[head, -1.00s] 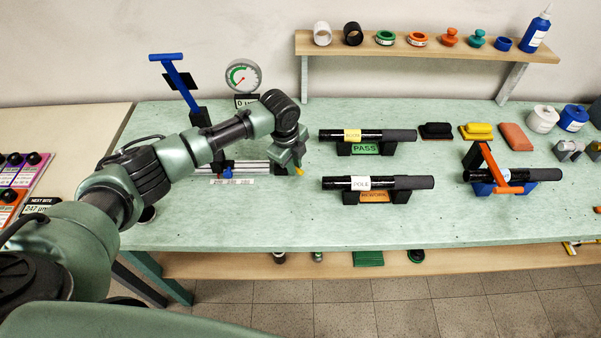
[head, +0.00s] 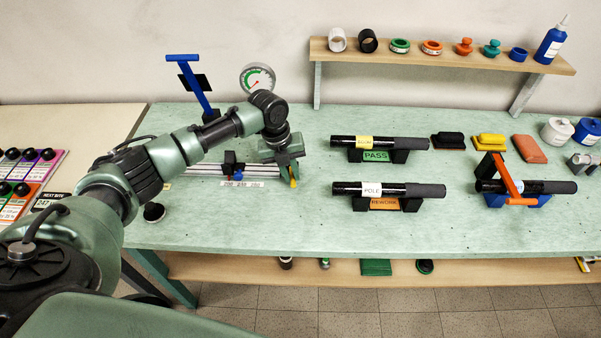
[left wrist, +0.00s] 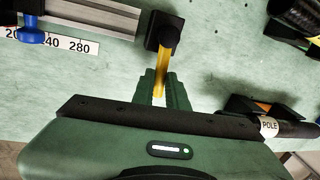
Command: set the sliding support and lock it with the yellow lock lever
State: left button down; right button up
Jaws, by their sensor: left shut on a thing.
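My left gripper (head: 292,172) is at the right end of the metal rail, and its jaws are shut on the yellow lock lever (head: 293,183). In the left wrist view the yellow lever (left wrist: 161,75) runs from a black block with a round knob (left wrist: 165,35), at the rail's right end, down between the green fingers (left wrist: 160,92). A blue-knobbed piece (left wrist: 31,35) sits further left on the rail (left wrist: 95,14), by the printed scale (left wrist: 60,43). My right gripper is out of view.
A dial gauge (head: 257,78) and a blue T-handled lever (head: 190,85) stand behind my arm. Black poles rest on the PASS (head: 376,155) and REWORK (head: 384,203) stands to the right.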

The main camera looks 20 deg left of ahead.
pick_arm(q)
jog(key=shift+a+m, duration=0.15)
jog(key=shift+m, duration=0.15)
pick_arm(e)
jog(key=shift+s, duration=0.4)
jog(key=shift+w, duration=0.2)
pick_arm(q)
jog(key=c, duration=1.4)
grip_release()
